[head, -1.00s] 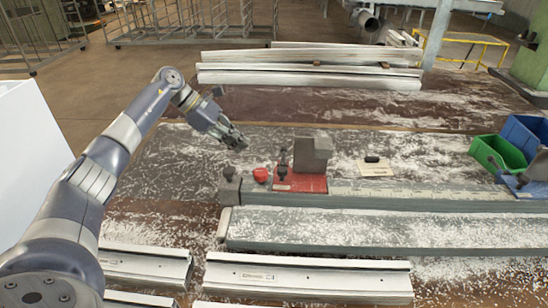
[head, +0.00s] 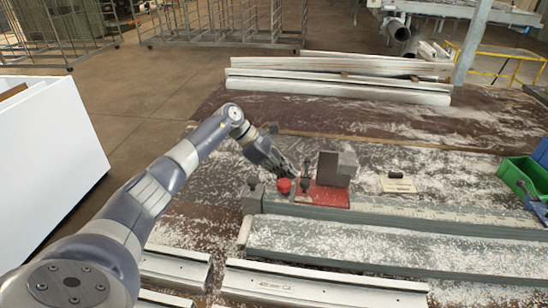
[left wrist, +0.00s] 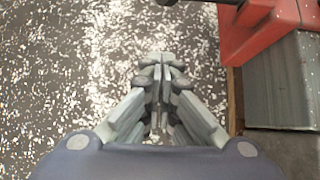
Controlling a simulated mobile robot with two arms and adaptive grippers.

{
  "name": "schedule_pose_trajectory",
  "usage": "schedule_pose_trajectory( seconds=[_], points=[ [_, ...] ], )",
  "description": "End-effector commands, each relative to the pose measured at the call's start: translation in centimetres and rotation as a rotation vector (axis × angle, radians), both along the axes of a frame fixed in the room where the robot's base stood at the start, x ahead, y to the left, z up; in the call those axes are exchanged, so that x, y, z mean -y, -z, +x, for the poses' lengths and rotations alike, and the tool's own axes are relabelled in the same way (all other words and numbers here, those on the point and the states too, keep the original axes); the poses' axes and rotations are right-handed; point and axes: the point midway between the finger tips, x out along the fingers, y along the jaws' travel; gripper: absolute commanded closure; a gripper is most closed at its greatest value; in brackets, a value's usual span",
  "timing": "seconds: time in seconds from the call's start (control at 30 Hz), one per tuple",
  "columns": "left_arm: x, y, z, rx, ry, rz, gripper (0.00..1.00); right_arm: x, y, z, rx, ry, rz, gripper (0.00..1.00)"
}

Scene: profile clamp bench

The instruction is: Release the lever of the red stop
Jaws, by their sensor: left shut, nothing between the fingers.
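The red stop (head: 325,196) sits on the grey rail near its left end, with a grey block (head: 337,167) standing on it. A dark lever (head: 306,168) stands upright at its left part, with a red round knob (head: 284,185) to the left. My left gripper (head: 294,175) is shut and empty, close to the lever in the head view; I cannot tell there whether it touches. In the left wrist view the shut fingers (left wrist: 162,66) are over the bench, and the red stop (left wrist: 262,30) is at the upper right, apart from them. My right gripper is not in view.
A beige plate with a black handle (head: 397,184) lies right of the stop. A green bin (head: 523,176) stands at the far right. White profiles lie behind (head: 340,88) and in front (head: 320,283). Chips cover the bench.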

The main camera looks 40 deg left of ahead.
Motion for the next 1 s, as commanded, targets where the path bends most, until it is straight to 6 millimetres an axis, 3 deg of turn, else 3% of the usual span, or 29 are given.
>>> schedule_pose_trajectory(
  seconds=[0.1,0.3,1.0],
  points=[
    [0.9,-1.9,0.5,0.004,0.002,0.001,1.00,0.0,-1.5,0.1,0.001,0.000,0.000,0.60],
    [1.7,-3.2,0.7,0.001,0.002,0.000,1.00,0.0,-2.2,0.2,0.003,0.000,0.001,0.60],
    [1.7,-3.5,0.8,0.036,0.000,0.020,1.00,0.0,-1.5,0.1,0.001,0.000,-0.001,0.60]
  ],
)
